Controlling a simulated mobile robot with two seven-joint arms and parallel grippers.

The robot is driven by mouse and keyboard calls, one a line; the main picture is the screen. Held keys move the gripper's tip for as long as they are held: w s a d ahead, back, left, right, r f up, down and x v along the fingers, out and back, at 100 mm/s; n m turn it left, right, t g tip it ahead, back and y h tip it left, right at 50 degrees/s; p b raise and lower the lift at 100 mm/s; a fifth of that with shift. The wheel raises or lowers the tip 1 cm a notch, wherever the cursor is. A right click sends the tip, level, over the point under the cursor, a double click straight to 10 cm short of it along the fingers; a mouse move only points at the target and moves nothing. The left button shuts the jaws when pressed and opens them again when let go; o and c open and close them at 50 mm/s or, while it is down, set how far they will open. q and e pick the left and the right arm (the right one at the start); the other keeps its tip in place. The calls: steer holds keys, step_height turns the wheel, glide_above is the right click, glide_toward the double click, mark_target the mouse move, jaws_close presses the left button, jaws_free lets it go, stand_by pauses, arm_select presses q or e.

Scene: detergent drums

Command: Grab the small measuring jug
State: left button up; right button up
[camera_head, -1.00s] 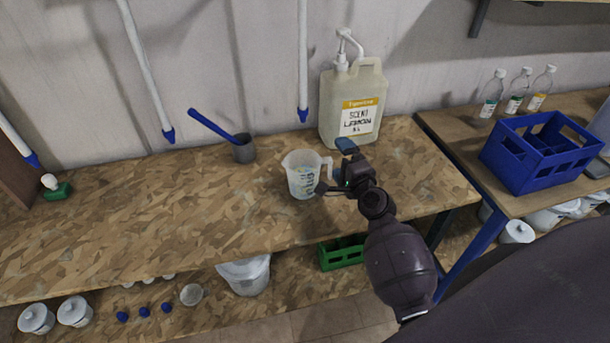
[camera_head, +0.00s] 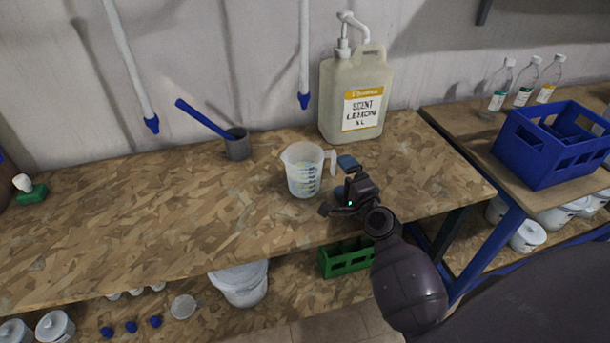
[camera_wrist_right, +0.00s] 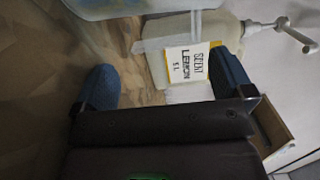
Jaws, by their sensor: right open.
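The small measuring jug (camera_head: 303,172) is clear plastic with blue markings and stands upright on the wood-chip bench, its handle on the right side. My right gripper (camera_head: 342,179) is just right of the jug, open and empty, its blue fingertips pointing towards the handle side. I cannot tell whether a finger touches the handle. In the right wrist view, the two blue fingers (camera_wrist_right: 163,82) are wide apart, and part of the clear jug (camera_wrist_right: 115,8) shows at the top edge. My left gripper is not in view.
A large lemon scent canister (camera_head: 352,100) with a pump stands behind the gripper. A grey cup (camera_head: 237,149) with a blue-handled tool stands left of the jug. A blue crate (camera_head: 545,150) is on the right table.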

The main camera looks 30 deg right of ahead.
steer(key=shift+w+r, duration=0.15)
steer(key=shift+w, duration=0.4)
steer(key=shift+w+r, duration=0.15)
steer(key=shift+w, duration=0.4)
steer(key=shift+w+d+f+b, duration=0.1)
steer(key=shift+w+d+b, duration=0.1)
steer(key=shift+w, duration=1.05)
steer(key=shift+w+d+b, duration=0.15)
steer(key=shift+w+b, duration=0.05)
steer(key=shift+w, duration=1)
steer(key=shift+c, duration=0.3)
steer(key=c, duration=1)
steer(key=shift+c, duration=0.2)
steer(key=shift+r, duration=0.25)
